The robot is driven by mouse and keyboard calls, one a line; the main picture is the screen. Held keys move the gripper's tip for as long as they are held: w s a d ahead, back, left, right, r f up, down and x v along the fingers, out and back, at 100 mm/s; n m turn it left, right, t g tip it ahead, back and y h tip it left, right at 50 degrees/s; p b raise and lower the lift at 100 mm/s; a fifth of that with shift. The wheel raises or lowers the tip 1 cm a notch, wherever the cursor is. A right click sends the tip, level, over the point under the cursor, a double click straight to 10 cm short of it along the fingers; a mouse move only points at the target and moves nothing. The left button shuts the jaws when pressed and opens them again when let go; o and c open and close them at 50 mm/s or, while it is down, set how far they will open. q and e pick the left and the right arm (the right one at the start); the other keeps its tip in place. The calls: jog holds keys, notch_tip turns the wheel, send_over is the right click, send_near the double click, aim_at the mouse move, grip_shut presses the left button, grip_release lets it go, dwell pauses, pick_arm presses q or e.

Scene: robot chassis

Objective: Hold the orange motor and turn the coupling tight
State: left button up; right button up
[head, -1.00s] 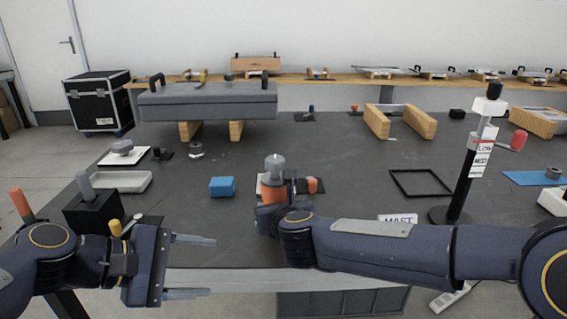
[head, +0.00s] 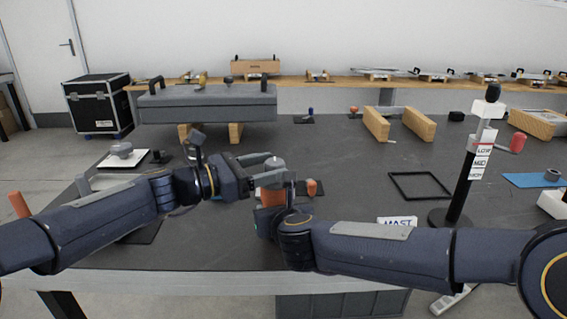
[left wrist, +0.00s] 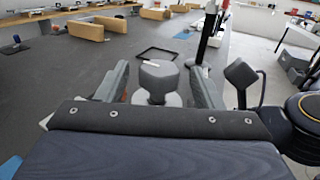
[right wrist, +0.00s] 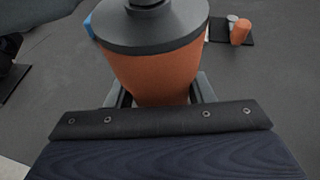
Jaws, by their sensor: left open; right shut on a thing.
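The orange motor (head: 272,196) stands upright near the middle front of the table, with a grey coupling (head: 275,163) on top. My right gripper (right wrist: 155,97) is shut on the motor's orange body (right wrist: 158,72); the dark grey coupling base (right wrist: 150,28) shows above it. My left gripper (head: 262,167) is open at the height of the coupling. In the left wrist view the grey coupling top (left wrist: 159,82) stands between the two spread fingers, with a gap visible at each side. The motor's lower part is hidden by my right wrist.
A small orange part (head: 312,188) stands just right of the motor. A black square frame (head: 420,186), a MAST sign (head: 397,220) and a mast post (head: 464,190) are farther right. A long grey cover (head: 208,106) rests on wooden blocks behind. My left arm hides the blue block's place.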

aim_at(283, 160)
pick_arm(q)
jog(key=shift+x, duration=2)
jog(key=c, duration=1)
